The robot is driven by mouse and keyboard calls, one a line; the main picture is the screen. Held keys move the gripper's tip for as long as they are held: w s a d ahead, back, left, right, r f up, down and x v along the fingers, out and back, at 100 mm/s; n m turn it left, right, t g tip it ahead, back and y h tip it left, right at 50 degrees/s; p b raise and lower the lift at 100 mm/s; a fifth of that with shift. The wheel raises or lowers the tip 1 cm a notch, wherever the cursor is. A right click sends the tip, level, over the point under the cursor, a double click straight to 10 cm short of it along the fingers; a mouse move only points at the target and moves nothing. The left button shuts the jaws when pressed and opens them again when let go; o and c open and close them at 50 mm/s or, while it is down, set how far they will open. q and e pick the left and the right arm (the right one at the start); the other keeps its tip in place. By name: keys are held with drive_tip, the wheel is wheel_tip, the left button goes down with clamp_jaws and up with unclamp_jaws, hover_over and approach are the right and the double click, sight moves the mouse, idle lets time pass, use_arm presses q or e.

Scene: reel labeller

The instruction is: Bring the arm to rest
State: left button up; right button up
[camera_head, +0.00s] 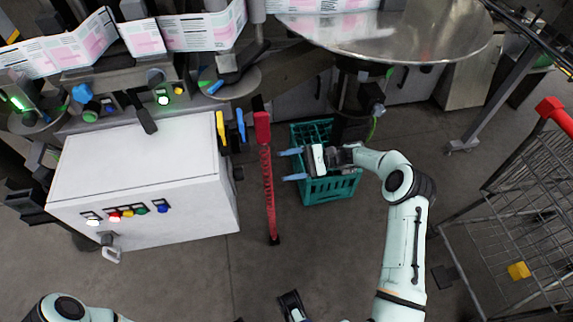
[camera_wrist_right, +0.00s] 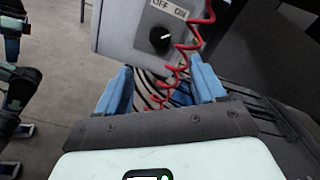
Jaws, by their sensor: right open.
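My right arm (camera_head: 403,240) reaches up from the lower right in the head view and bends left at the wrist. My right gripper (camera_head: 285,165) is open and empty, its two blue fingers pointing left above the teal crate (camera_head: 330,190). In the right wrist view its blue fingers (camera_wrist_right: 161,82) stand apart, with a red coiled cord (camera_wrist_right: 185,50) seen beyond and between them. I cannot tell whether the cord touches a finger.
A red coiled cord (camera_head: 268,190) hangs left of the right gripper, beside the white cabinet (camera_head: 140,165). A round metal table (camera_head: 400,35) is above. A wire cart (camera_head: 520,210) stands right of the arm. Bare floor (camera_head: 330,245) lies below the crate.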

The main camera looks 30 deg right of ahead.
drive_tip(key=s+a+f+n+g+h+p, duration=0.2)
drive_tip(key=s+a+f+g+h+p, duration=0.45)
drive_tip(key=s+a+f, duration=0.7)
drive_tip(key=s+n+h+p, duration=0.5)
drive_tip(key=s+n+h, duration=0.2)
drive_tip(key=s, duration=1.2)
drive_tip(key=shift+a+n, duration=0.15)
drive_tip(key=shift+n, duration=0.65)
drive_tip(key=shift+f+t, duration=0.1)
drive_tip(key=shift+t, duration=0.15)
